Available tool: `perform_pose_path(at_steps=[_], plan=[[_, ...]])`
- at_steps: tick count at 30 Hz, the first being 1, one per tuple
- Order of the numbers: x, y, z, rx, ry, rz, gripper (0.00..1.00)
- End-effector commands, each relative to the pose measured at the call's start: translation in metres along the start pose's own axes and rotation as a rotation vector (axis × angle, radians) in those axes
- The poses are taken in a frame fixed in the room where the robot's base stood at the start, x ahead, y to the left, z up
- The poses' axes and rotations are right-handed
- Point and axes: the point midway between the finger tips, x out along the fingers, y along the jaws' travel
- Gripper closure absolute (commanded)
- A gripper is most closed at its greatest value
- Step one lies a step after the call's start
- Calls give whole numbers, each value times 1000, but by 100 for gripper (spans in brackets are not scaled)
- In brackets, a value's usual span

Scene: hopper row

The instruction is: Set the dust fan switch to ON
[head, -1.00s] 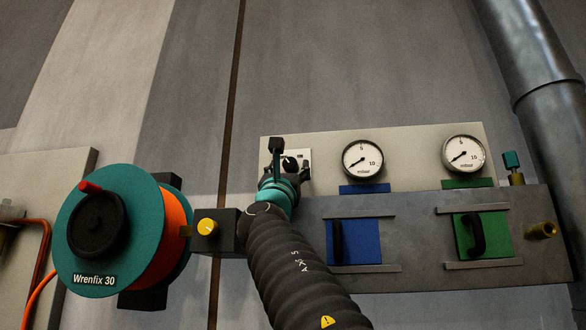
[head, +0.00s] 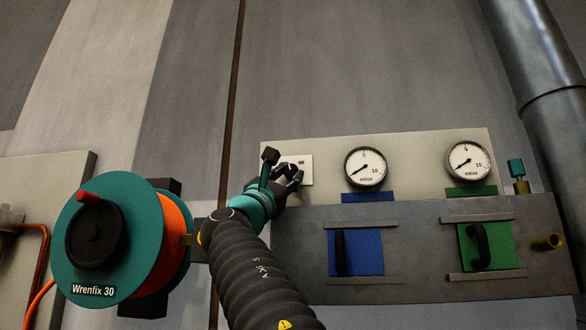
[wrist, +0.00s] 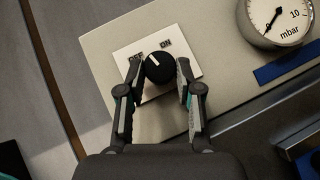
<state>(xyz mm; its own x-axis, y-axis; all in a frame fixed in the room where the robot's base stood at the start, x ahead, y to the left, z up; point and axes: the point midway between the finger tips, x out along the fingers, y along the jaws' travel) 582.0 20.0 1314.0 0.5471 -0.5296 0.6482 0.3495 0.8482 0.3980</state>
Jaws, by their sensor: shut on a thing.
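The dust fan switch is a round black knob (wrist: 160,67) with a white pointer line, on a white plate (wrist: 183,57). In the wrist view its pointer lies between the OFF label, partly covered by a finger, and the ON label (wrist: 166,43). My gripper (wrist: 159,75) has one finger on each side of the knob and is shut on it. In the head view, my gripper (head: 291,175) is at the white switch plate (head: 305,167) and hides most of the knob.
Two gauges (head: 366,167) (head: 467,162) sit right of the switch, above a blue slide gate (head: 358,248) and a green one (head: 490,250) with black handles. A teal reel (head: 135,220) with orange hose stands left of my arm. A pipe (head: 545,110) runs at the far right.

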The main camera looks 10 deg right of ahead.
Motion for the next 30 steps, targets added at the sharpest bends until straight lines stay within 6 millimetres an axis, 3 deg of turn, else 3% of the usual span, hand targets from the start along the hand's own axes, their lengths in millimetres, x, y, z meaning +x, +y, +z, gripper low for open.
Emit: perform_pose_path(at_steps=[15, 30], plan=[[5, 9, 5, 312, -1, -314, 100], [4, 7, 4, 432, -5, -436, 100]])
